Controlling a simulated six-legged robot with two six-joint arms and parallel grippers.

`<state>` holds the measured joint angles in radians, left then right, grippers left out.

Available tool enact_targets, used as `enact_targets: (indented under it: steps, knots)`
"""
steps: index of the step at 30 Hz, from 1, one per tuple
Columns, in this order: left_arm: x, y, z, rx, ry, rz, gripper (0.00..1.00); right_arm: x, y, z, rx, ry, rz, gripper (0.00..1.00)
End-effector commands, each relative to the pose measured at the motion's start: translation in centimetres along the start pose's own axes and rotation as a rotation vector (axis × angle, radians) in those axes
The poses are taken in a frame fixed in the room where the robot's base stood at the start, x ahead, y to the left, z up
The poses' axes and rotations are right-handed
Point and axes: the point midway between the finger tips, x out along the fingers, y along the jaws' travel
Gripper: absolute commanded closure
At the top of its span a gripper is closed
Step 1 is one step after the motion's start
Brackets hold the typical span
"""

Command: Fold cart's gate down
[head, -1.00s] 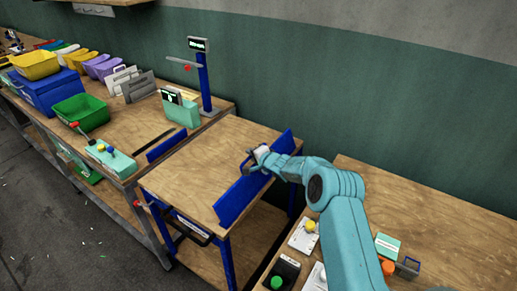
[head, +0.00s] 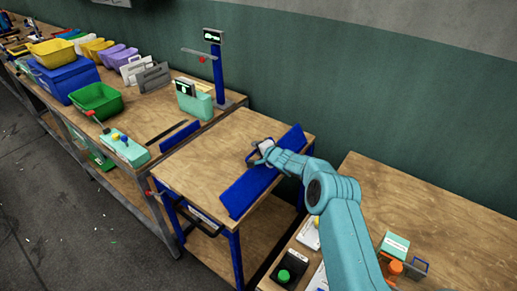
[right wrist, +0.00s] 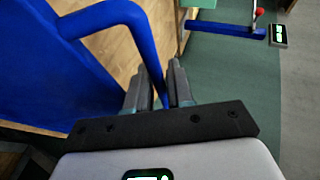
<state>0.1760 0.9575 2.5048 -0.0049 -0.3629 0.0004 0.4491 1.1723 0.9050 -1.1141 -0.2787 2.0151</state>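The cart (head: 215,160) has a wooden top and blue legs and stands between two benches. Its blue gate (head: 250,188) runs along the right edge of the top and is tilted, with its broad face showing. The gate also fills the left of the right wrist view (right wrist: 50,70). My right gripper (head: 258,151) is at the gate's upper side. In the right wrist view its two fingers (right wrist: 157,88) are close together around the gate's blue bar handle (right wrist: 148,50). The bar fills the gap between them. My left gripper is not in view.
That bench holds a green bin (head: 97,101), a teal box (head: 196,104) and a blue post (head: 218,75). The right bench (head: 430,215) carries a green-button box (head: 288,270). The cart top is clear.

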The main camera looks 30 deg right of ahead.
Motion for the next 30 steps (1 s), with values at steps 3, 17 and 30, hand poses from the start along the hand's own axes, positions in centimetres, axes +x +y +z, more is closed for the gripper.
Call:
enact_targets:
  steps: [3,17,30]
  knots:
    - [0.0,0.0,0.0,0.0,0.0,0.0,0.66,0.0,0.0,0.0,0.0,0.0,0.0,0.62]
    - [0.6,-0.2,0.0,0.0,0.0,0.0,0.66,-1.5,0.1,0.0,0.001,-0.003,0.001,0.62]
    - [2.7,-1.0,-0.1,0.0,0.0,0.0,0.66,-9.6,0.1,-0.1,0.0,0.003,0.0,0.62]
